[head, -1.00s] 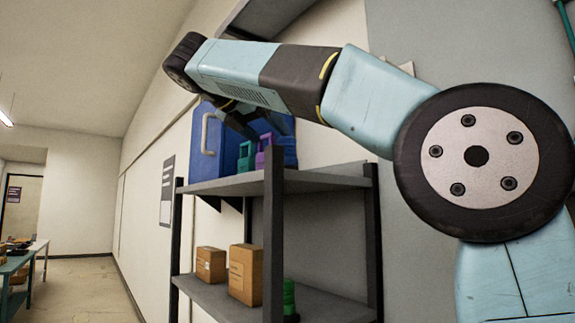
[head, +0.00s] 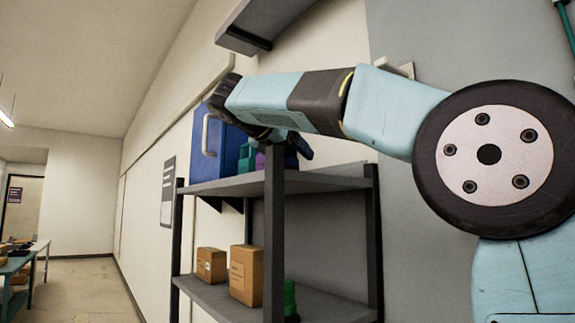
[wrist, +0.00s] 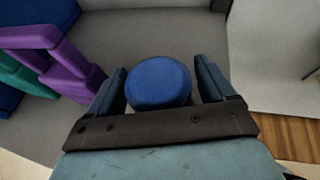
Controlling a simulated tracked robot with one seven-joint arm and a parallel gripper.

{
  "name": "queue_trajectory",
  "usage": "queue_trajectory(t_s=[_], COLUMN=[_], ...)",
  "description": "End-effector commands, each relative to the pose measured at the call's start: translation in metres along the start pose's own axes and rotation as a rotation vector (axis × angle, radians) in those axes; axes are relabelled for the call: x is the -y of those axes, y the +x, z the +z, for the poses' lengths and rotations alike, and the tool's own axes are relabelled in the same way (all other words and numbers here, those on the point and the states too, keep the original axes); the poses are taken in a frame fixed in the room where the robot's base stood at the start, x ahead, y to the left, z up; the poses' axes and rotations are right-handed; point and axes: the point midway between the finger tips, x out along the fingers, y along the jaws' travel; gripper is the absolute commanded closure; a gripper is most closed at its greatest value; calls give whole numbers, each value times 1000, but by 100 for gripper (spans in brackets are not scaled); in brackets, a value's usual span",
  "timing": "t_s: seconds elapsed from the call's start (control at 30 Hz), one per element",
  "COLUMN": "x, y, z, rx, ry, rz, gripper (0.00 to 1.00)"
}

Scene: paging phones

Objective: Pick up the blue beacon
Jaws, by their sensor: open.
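The blue beacon (wrist: 158,83) shows in the wrist view as a round blue top on the grey shelf. My gripper (wrist: 160,88) is open, with one finger on each side of the beacon. I cannot tell whether either finger touches it. In the head view my gripper is over the upper shelf (head: 225,187), and my arm hides most of the beacon there.
A purple object (wrist: 65,65) and a teal object (wrist: 15,78) stand left of the beacon. A blue case (head: 205,145) with a pale handle is at the shelf's left. Cardboard boxes (head: 245,275) and a green object (head: 290,298) are on the lower shelf.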

Motion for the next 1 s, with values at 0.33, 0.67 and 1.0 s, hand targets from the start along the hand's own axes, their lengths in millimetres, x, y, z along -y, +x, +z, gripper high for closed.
queue_trajectory(t_s=[0.33, 0.67, 1.0], x=[0, 0, 0], y=[0, -1, -1], z=[0, 0, 0], rx=[0, 0, 1], ry=[0, -1, 0], rz=[0, 1, 1], gripper=[36, 67, 92])
